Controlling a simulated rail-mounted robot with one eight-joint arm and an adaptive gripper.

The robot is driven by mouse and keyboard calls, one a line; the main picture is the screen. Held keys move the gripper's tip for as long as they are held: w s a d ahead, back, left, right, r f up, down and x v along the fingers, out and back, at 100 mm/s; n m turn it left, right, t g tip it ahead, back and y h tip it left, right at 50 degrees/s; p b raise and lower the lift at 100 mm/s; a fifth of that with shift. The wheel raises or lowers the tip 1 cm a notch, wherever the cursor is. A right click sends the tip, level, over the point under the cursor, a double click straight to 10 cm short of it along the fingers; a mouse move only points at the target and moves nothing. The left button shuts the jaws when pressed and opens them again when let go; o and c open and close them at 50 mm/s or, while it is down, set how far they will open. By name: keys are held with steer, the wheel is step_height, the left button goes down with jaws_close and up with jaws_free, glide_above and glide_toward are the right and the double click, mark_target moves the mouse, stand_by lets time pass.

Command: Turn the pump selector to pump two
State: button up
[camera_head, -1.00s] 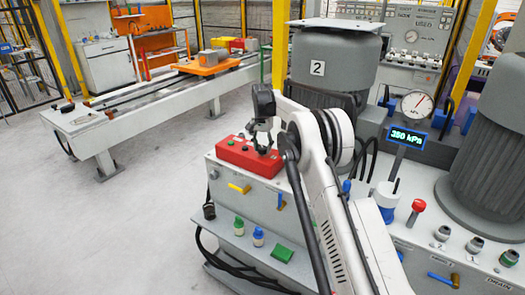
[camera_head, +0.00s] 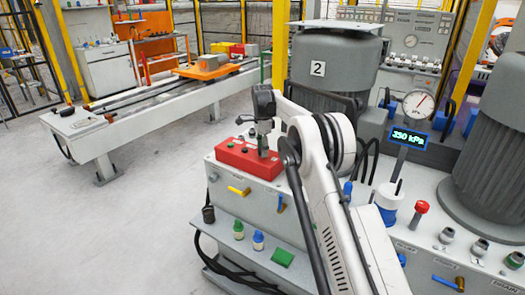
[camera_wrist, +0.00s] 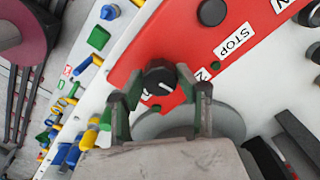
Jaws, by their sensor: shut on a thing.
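The pump selector is a black round knob (camera_wrist: 158,80) with a white mark on the red control box (camera_head: 246,156). In the wrist view a label "2" (camera_wrist: 203,74) sits to the right of the knob, partly hidden by a finger. My gripper (camera_head: 263,147) points down at the right part of the red box. In the wrist view my gripper (camera_wrist: 160,94) has one finger on each side of the knob and is shut on it. In the head view my gripper hides the knob.
A "STOP" label (camera_wrist: 234,40) and a dark round control (camera_wrist: 211,11) are near the knob. A yellow handle (camera_head: 239,190) is on the cabinet front below. A large grey pump motor marked 2 (camera_head: 335,62) stands behind, and a pressure display (camera_head: 408,134) to the right.

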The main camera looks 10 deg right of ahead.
steer(key=shift+m, duration=0.5)
steer(key=o, duration=1.1)
steer(key=shift+o, duration=0.2)
step_height(320, 180, up, 12)
